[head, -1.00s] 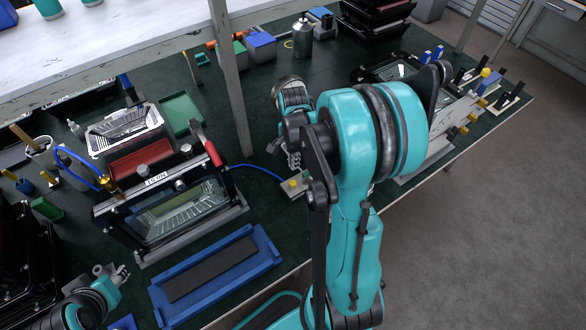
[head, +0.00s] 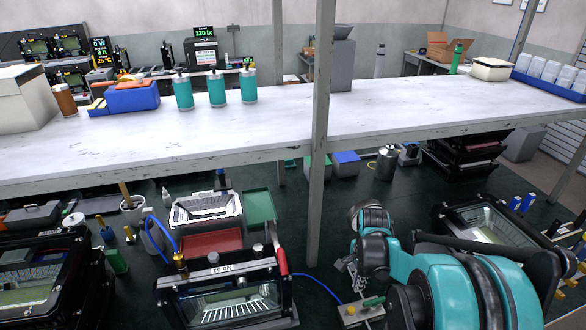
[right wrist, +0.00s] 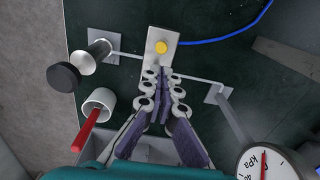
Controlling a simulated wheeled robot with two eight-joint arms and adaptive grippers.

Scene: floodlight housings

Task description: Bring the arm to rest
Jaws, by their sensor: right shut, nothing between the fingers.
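My right arm (head: 460,290) is teal and black and rises at the lower right of the head view. Its gripper (head: 352,278) points down over the dark green bench, beside the small plate with a yellow knob (head: 350,311). In the right wrist view the gripper (right wrist: 157,80) shows grey linked fingers with purple pads drawn together, with nothing between them. The fingertips lie in front of the yellow-knobbed plate (right wrist: 163,28); I cannot tell whether they touch it. My left gripper is out of view.
A black-framed floodlight housing (head: 222,305) stands left of the gripper, with a blue hose. The wrist view shows a kPa gauge (right wrist: 264,166), a white cup (right wrist: 99,103) and a black knob (right wrist: 64,77).

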